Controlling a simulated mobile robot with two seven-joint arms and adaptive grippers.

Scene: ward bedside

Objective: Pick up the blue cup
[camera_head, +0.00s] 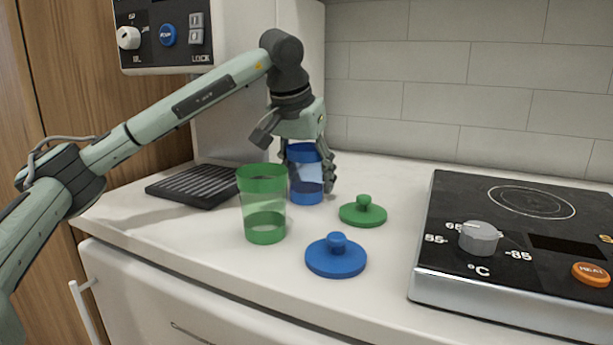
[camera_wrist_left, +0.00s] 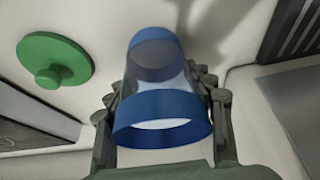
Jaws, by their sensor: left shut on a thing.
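The blue cup (camera_head: 307,188) is clear with a blue rim and blue base. It stands upright on the white counter, behind and to the right of the green cup (camera_head: 264,205). My left gripper (camera_head: 311,172) comes down from above with its fingers shut on the blue cup's sides. In the left wrist view the cup (camera_wrist_left: 160,118) sits between the two fingers (camera_wrist_left: 163,105). Whether its base touches the counter is hard to tell. My right gripper is in neither view.
A green lid (camera_head: 362,211) lies just right of the blue cup, and a blue lid (camera_head: 336,257) lies in front. A black grate (camera_head: 197,186) is at the left. A hot plate (camera_head: 520,255) fills the right. A white machine with a control panel (camera_head: 163,36) stands behind.

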